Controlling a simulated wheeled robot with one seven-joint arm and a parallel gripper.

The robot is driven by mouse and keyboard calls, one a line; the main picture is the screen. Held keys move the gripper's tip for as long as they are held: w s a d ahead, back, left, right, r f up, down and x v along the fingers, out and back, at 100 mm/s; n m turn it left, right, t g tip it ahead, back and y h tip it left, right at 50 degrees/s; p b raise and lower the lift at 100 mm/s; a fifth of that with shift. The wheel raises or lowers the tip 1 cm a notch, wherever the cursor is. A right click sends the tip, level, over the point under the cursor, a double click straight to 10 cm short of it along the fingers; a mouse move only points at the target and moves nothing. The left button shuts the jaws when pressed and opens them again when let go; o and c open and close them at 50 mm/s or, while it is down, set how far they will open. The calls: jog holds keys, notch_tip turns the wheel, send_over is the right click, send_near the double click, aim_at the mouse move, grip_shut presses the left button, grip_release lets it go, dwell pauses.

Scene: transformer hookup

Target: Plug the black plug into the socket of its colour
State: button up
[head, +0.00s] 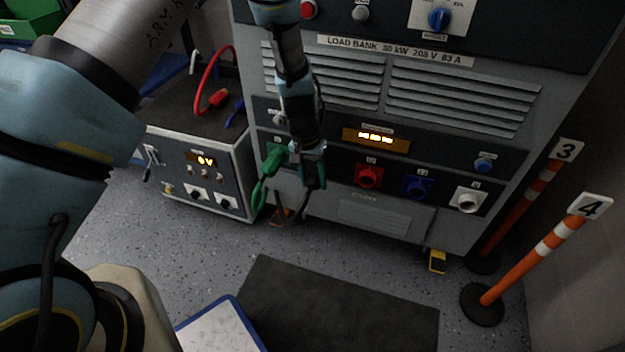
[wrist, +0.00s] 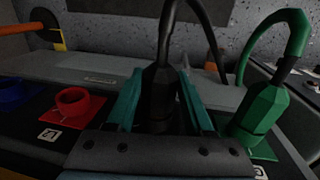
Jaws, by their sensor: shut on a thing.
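My gripper (head: 313,152) is at the lower socket row of the load bank, between the green and red sockets. In the wrist view its teal fingers (wrist: 160,98) are shut on the black plug (wrist: 160,88), whose black cable arches away from the panel. The plug's nose points at the panel. The black socket is hidden behind plug and gripper, and I cannot tell how deep the plug sits. A green plug (wrist: 262,112), also in the head view (head: 274,160), sits at the green socket beside it. The red socket (wrist: 78,103) is empty.
The blue socket (head: 418,187) and white socket (head: 467,199) are empty. A grey power supply (head: 205,170) with red and blue leads stands at left. Orange-white posts (head: 530,262) stand at right. A dark mat (head: 335,310) lies on the floor in front.

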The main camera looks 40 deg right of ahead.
jog(key=shift+w+d, duration=0.1)
jog(key=shift+d, duration=0.1)
jog(key=o, duration=1.6)
jog(key=shift+c, duration=0.2)
jog(key=shift+r, duration=0.1)
jog(key=shift+w+a+r+p, duration=0.1)
jog(key=shift+r+p, duration=0.85)
jog(key=shift+r, duration=0.2)
jog(key=shift+w+a+r+p, duration=0.1)
jog(key=shift+w+r+p, duration=0.05)
jog(key=shift+r+p, duration=0.85)
jog(key=shift+w+a+r+p, duration=0.1)
jog(key=shift+r+p, duration=0.75)
jog(key=shift+r, duration=0.4)
notch_tip(320, 180, up, 11)
jog(key=w+p, duration=0.1)
jog(key=shift+a, duration=0.4)
